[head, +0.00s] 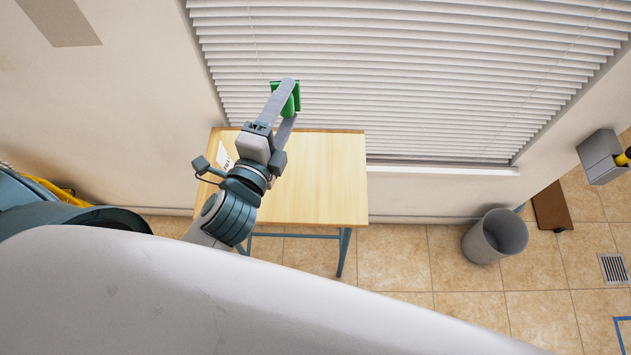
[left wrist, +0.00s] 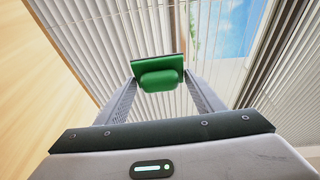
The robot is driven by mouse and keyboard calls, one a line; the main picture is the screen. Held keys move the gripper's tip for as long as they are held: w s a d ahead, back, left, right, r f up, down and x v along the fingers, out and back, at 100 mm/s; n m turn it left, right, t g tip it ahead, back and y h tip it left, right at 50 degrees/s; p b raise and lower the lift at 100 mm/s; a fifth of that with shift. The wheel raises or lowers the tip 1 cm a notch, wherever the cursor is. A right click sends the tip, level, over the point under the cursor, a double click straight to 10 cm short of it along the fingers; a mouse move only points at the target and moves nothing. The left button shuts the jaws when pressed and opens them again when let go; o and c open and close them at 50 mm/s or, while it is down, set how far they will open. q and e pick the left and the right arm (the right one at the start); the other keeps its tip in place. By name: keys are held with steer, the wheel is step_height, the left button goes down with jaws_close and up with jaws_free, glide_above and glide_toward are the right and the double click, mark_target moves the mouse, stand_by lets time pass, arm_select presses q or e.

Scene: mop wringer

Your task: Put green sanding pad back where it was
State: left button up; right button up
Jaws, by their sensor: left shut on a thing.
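The green sanding pad (head: 291,101) is held up between the fingers of my left gripper (head: 286,102), in front of the window blinds. In the left wrist view the pad (left wrist: 160,74) sits between the two fingertips, with its rounded handle part facing the camera. The left gripper (left wrist: 160,85) is shut on it. In the head view the pad appears above the back edge of the wooden table (head: 320,185), apart from the tabletop. My right gripper is in neither view.
A white sheet with print (head: 224,157) lies at the table's left edge. White blinds (head: 400,70) cover the window behind the table. A grey bin (head: 480,243) stands on the tiled floor to the right. The table's right part is bare.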

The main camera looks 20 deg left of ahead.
arm_select(q)
steer(key=s+d+f+n+g+h+p, duration=0.1)
steer(key=s+d+f+n+g+p, duration=0.1)
steer(key=d+f+g+p, duration=0.5)
steer(key=s+d+f+n+g+h+p, duration=0.1)
steer(key=s+d+g+h+p, duration=0.1)
steer(key=s+g, duration=0.7)
steer(key=s+d+h, duration=0.1)
steer(key=s, duration=0.2)
steer(key=shift+d, duration=0.4)
steer(key=shift+f, duration=0.1)
steer(key=shift+w, duration=0.15)
